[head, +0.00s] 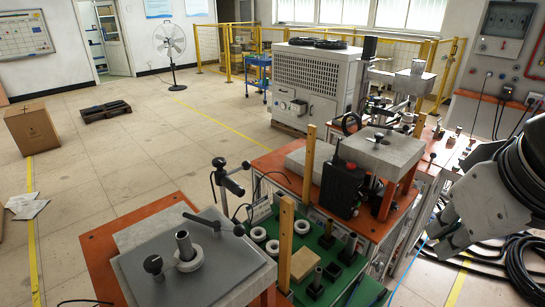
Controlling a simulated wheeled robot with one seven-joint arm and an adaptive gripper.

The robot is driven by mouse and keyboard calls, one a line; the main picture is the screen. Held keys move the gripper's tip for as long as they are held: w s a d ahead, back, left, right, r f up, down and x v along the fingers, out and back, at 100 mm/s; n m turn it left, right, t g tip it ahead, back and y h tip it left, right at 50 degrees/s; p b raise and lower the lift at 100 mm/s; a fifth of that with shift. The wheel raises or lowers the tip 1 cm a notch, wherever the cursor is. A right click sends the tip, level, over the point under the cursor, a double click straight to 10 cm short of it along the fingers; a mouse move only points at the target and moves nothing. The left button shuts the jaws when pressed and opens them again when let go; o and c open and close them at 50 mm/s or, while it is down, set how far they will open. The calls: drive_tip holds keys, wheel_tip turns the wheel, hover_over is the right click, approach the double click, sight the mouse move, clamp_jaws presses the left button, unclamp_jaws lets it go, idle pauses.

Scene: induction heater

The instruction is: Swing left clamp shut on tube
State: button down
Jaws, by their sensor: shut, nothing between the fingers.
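A short grey metal tube (184,243) stands upright in a pale ring (189,260) on the grey plate (215,278) of the near fixture. A black-knobbed post (153,264) stands left of the tube, apart from it. A clamp bar (208,222) with a black end knob lies behind and right of the tube; I cannot tell whether it touches. Which of these is the left clamp is not clear. My gripper (440,243) is at the right edge, shut and empty, far from the tube and low beside the workbench.
A green tray (362,292) with white rings and black holders lies right of the near fixture. A second fixture (385,150) and a black box (343,187) stand behind. Black cables (520,265) coil on the right floor.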

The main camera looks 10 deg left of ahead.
drive_tip(key=w+a+n+g+b, duration=0.1)
drive_tip(key=w+a+n, duration=0.2)
drive_tip(key=a+n, duration=0.55)
drive_tip(key=w+a+n+g, duration=0.1)
drive_tip(key=w+a+n, duration=0.3)
drive_tip(key=a+n, duration=0.4)
drive_tip(key=s+a+f+n, duration=0.1)
drive_tip(key=s+a+n, duration=0.1)
drive_tip(key=a+n, duration=0.3)
drive_tip(key=s+a+f+n+h+b, duration=0.1)
drive_tip(key=a+n, duration=0.5)
drive_tip(key=a, duration=0.7)
drive_tip(key=shift+s+a+f+g, duration=0.3)
drive_tip(key=shift+s+f, duration=0.15)
drive_tip(key=shift+f, duration=0.35)
drive_tip(key=p+x, duration=0.1)
drive_tip(key=x, duration=0.9)
drive_tip(key=shift+d, duration=0.15)
drive_tip(key=shift+w+d+f+p, duration=0.1)
drive_tip(key=shift+w+d+p, duration=0.15)
drive_tip(key=shift+w, duration=0.3)
drive_tip(key=shift+w+d+f+p, duration=0.15)
drive_tip(key=shift+w+d, duration=0.15)
drive_tip(key=shift+w, duration=0.2)
drive_tip(key=shift+w+d+f, duration=0.15)
drive_tip(key=shift+w+d, duration=0.1)
drive_tip(key=shift+w, duration=0.5)
